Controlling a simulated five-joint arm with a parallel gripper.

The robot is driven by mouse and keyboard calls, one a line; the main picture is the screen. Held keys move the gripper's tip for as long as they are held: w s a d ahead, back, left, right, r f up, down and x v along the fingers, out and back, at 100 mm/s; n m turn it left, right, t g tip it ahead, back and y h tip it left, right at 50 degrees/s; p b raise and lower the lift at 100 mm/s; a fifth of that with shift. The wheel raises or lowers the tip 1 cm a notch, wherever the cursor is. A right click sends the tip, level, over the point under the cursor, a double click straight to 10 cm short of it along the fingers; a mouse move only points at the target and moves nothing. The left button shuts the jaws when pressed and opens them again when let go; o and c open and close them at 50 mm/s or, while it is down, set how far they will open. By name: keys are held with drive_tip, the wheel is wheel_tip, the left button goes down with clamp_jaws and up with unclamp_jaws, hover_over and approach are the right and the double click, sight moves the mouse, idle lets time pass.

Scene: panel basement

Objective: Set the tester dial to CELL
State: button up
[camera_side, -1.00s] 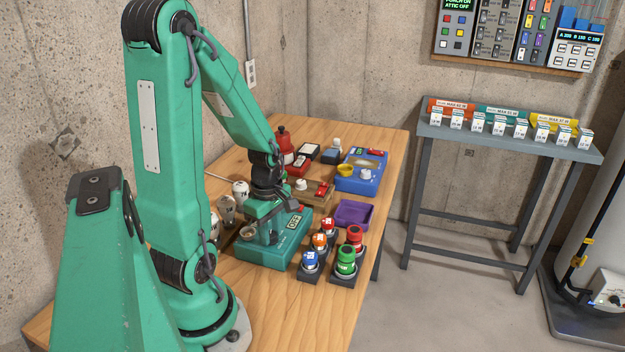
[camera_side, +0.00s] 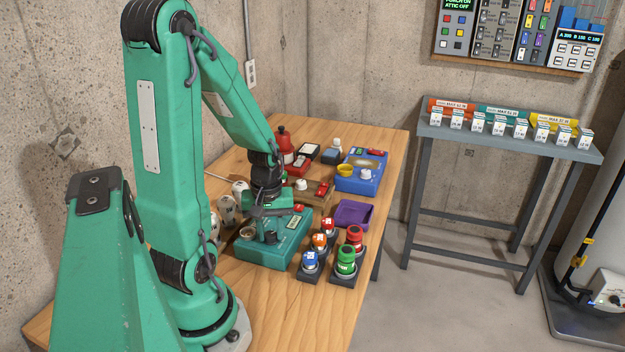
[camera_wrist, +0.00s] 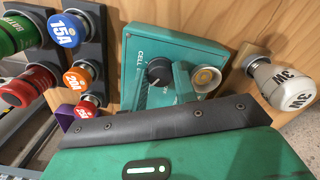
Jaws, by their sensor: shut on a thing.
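The tester is a teal box (camera_side: 288,250) on the wooden table; its teal face (camera_wrist: 190,45) shows in the wrist view. Its black round dial (camera_wrist: 158,72) stands on that face, with the word CELL printed beside it to the left. My gripper (camera_side: 269,236) is down over the tester and shut on the dial. I cannot read the dial's pointer surely. A round metal socket (camera_wrist: 205,79) sits to the dial's right.
Coloured fuses in dark holders, with blue (camera_side: 310,261), green (camera_side: 346,260) and red (camera_side: 355,236) caps, stand just right of the tester. White bulbs (camera_side: 228,207) stand to its left. A purple tray (camera_side: 352,214) and blue box (camera_side: 361,178) lie behind. The table's front is clear.

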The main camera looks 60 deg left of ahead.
sight(270, 234)
drive_tip(key=m, duration=0.4)
drive_tip(key=shift+m, duration=0.3)
drive_tip(key=m, duration=0.3)
drive_tip(key=shift+m, duration=0.4)
drive_tip(key=m, duration=0.3)
drive_tip(key=shift+m, duration=2.3)
drive_tip(key=o, duration=1)
drive_tip(key=shift+c, duration=0.2)
drive_tip(key=shift+r, duration=0.1)
drive_tip(key=shift+r, duration=3.85)
